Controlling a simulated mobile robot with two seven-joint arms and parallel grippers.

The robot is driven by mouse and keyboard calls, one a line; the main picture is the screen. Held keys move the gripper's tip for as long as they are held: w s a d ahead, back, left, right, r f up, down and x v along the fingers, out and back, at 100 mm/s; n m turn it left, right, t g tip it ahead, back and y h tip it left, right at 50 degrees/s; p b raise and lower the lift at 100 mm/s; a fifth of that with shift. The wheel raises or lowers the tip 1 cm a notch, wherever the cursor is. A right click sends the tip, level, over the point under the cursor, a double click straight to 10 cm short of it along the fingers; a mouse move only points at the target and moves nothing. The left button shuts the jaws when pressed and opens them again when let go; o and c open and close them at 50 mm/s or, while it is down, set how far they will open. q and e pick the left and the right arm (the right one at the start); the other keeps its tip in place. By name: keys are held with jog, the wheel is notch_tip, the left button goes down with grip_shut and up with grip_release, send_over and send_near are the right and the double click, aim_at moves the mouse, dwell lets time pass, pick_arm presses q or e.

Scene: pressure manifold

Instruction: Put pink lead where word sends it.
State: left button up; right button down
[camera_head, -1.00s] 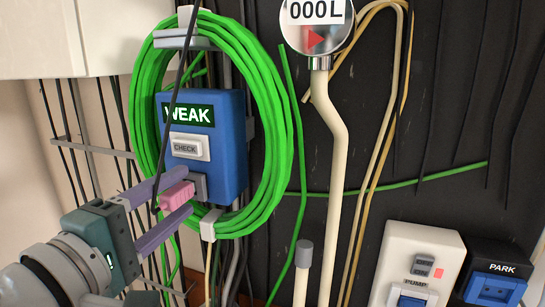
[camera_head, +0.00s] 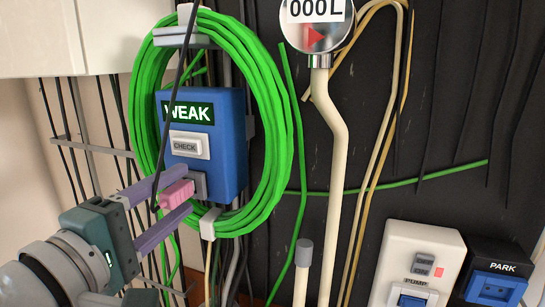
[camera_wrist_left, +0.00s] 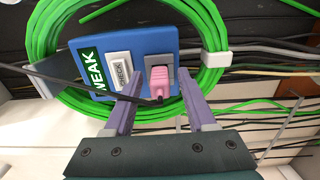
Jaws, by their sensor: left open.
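The pink lead's plug (camera_head: 177,194) sits in a grey socket on the lower front of the blue box (camera_head: 231,170). The box's screen (camera_head: 188,112) reads WEAK, with a white CHECK button (camera_head: 189,146) below it. A black cable (camera_head: 167,120) hangs down in front of the box to the plug. My left gripper (camera_head: 186,191) is open, with one finger on each side of the plug. The left wrist view also shows the pink plug (camera_wrist_left: 158,87) between the separated fingertips (camera_wrist_left: 160,79). My right gripper is out of view.
A green hose coil (camera_head: 275,130) surrounds the box. A gauge (camera_head: 317,25) on a cream pipe stands to its right. At lower right are a white PUMP box (camera_head: 425,248) and a black PARK box (camera_head: 498,256) with a blue socket face. Loose cables hang around.

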aim_at(164, 202)
pick_arm(q)
grip_shut()
dwell(0.4)
jog(key=shift+s, duration=0.1)
dwell(1.1)
jog(key=shift+v, duration=2.95)
